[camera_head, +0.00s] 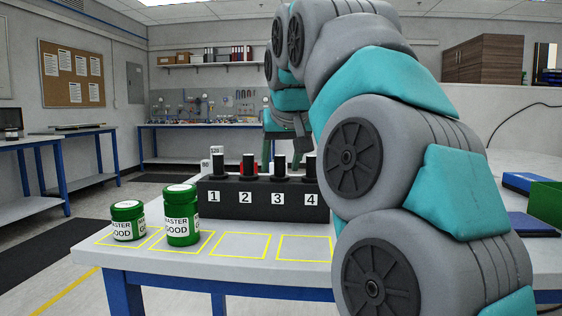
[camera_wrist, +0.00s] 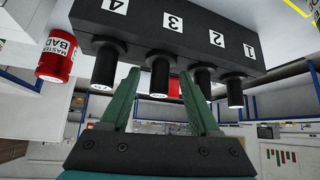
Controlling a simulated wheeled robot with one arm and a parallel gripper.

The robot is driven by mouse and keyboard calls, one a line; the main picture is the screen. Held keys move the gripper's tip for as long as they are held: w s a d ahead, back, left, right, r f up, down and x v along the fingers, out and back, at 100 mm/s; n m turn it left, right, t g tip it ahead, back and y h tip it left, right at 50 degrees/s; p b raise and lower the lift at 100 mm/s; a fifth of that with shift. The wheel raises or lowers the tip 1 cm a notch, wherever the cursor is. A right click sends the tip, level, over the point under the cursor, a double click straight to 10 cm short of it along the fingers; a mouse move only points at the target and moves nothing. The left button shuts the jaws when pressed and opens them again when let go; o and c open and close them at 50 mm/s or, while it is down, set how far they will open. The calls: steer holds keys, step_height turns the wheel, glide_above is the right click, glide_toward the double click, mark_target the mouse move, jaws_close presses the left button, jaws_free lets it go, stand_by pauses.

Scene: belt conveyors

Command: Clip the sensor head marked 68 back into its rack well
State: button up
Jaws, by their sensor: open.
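A black rack (camera_head: 265,200) with wells numbered 1 to 4 stands on the table. Black cylindrical heads stand upright at the wells; the one at well 3 (camera_head: 279,165) also shows in the wrist view (camera_wrist: 160,76). I can read no 68 on any head.
A red MASTER BAD jar (camera_wrist: 56,55) is beside the rack in the wrist view. Two right-hand squares look empty.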

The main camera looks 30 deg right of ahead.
steer(key=v, duration=0.7)
steer(key=shift+s+r, duration=0.25)
steer(key=shift+r, duration=0.05)
stand_by(0.6)
